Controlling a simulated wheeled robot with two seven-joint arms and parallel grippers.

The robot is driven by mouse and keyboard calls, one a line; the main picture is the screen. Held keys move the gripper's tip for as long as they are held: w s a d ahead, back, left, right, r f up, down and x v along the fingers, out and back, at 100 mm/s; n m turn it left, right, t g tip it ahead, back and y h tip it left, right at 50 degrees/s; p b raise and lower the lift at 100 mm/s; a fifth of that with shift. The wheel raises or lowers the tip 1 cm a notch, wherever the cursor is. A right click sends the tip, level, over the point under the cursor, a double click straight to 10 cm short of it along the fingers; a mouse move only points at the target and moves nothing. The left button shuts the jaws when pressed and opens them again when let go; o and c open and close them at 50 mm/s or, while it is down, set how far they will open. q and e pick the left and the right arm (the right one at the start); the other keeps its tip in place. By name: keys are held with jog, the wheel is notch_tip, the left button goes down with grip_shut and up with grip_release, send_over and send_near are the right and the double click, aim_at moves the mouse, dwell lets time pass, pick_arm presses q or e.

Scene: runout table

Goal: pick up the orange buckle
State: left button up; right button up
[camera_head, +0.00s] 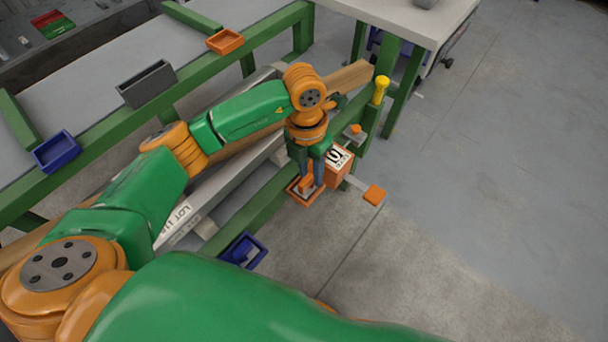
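My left gripper (307,178) points down at the front rail, over a small orange tray (293,196). A small orange piece (305,184), which looks like the orange buckle, shows at its fingertips, inside the tray. The fingers stand on either side of this piece; I cannot tell whether they touch it. The fingers hide part of the piece. My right gripper is not in view.
An orange box with a number label (341,164) stands close right of the gripper. A blue tray (243,250) hangs at the front rail. A metal strip with an orange end (374,195) juts over the floor. A yellow-topped post (380,90) stands behind.

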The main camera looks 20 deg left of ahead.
aim_at(306, 180)
pick_arm(q)
jog(key=shift+w+a+r+y, duration=0.1)
jog(key=shift+w+a+y, duration=0.3)
jog(key=shift+a, duration=0.4)
jog(key=shift+w+a+f, duration=0.1)
jog(key=shift+a+f, duration=0.05)
jog(key=shift+f, duration=0.15)
jog(key=f, duration=0.6)
jog(key=shift+d+f, duration=0.1)
jog(key=shift+d, duration=0.15)
grip_shut()
